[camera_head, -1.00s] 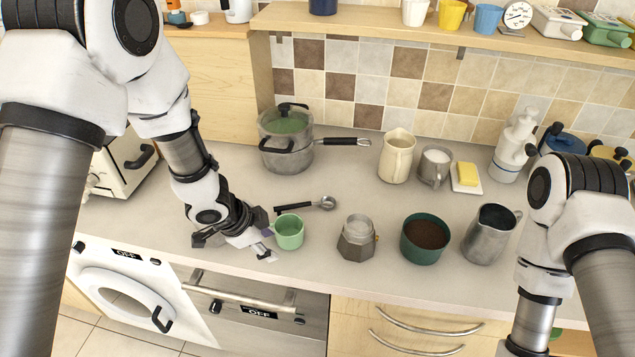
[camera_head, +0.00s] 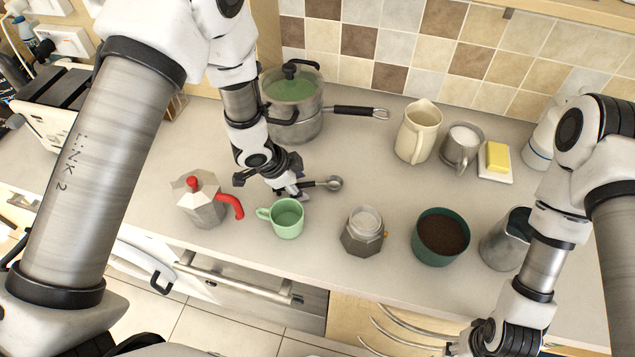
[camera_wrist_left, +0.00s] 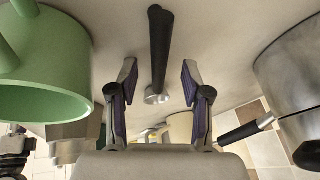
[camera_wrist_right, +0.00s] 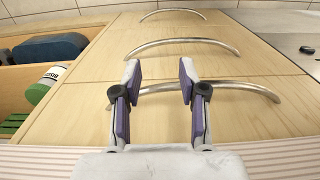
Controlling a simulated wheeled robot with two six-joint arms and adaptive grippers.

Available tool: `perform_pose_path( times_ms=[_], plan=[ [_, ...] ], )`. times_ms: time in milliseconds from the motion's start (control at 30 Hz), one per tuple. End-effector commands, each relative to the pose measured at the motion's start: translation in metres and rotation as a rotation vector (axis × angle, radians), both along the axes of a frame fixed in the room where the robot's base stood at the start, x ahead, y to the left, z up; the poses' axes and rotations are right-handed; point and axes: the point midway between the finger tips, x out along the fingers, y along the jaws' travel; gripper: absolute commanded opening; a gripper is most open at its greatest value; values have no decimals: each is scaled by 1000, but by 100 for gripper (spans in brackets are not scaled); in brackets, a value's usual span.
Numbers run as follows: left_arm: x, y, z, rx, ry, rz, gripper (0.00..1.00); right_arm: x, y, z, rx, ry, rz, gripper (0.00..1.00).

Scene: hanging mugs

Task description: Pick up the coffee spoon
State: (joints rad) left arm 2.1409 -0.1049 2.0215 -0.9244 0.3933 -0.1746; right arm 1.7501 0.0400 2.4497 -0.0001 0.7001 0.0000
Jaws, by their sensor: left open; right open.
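The coffee spoon (camera_head: 331,184) lies on the counter behind the green mug, with a black handle and a round metal bowl. In the left wrist view the spoon's black handle (camera_wrist_left: 160,48) runs between the spread fingers, with its metal bowl end lower down. My left gripper (camera_head: 292,193) is open at the handle; in the left wrist view its two fingers (camera_wrist_left: 157,85) stand on either side and do not touch it. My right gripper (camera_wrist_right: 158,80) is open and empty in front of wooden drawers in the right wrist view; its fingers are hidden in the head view.
A green mug (camera_head: 287,219) stands close in front of my left gripper, and a moka pot with red handle (camera_head: 203,205) is to its left. The lidded pot (camera_head: 294,108) stands behind. A moka base (camera_head: 362,232) and a coffee bowl (camera_head: 440,238) are to the right.

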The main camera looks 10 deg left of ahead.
Motion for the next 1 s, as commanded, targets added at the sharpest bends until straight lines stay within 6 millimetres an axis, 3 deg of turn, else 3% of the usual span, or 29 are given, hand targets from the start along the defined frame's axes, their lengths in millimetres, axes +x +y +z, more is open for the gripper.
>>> perform_pose_path(
  times_ms=[200, 233, 333, 367, 767, 1000],
  plan=[
    [1, -1, -3, 0, 0, 0, 49, 0, 0, 0, 0, 0, 0, 42],
    [1, -1, -3, 0, 0, 0, 42, 0, 0, 0, 0, 0, 0, 42],
    [1, -1, -3, 0, 0, 0, 6, 0, 0, 0, 0, 1, 0, 42],
    [1, -1, -3, 0, 0, 0, 0, 0, 0, 0, 0, 1, 0, 42],
    [1, -1, -1, 0, 0, 0, 0, 0, 0, 0, 0, 0, 0, 42],
    [1, -1, 29, 1, -3, -1, 0, 0, 0, 5, 0, 0, 0, 42]
  ],
)
